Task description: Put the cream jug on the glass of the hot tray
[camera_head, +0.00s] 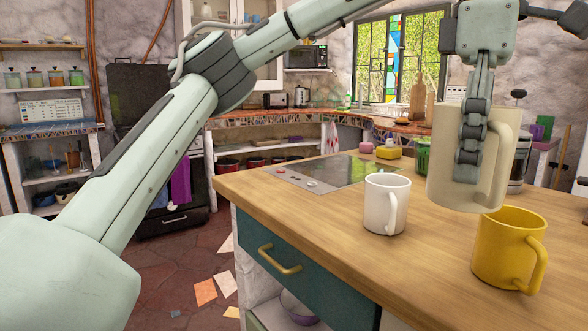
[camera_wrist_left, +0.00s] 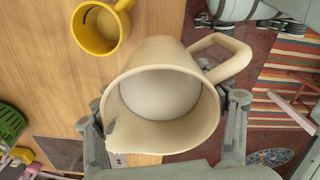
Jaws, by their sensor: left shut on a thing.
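The cream jug (camera_head: 443,160) is held upright in the air above the right part of the wooden counter, its handle to the right. My left gripper (camera_head: 468,165) is shut on the jug, with a finger against its near side. The left wrist view looks down into the open jug (camera_wrist_left: 160,95), with fingers on both sides of it. The hot tray (camera_head: 285,176) lies on the counter's far left part, with knobs at its near edge. Its dark glass (camera_head: 345,170) is bare where I see it. The jug is right of the tray, not over it. My right gripper does not show.
A white mug (camera_head: 380,208) stands on the counter between the tray and the jug's side. A yellow mug (camera_head: 505,252) stands below right of the jug. A yellow item (camera_head: 389,151), a pink one (camera_head: 366,147) and a green basket (camera_head: 423,158) are behind the tray.

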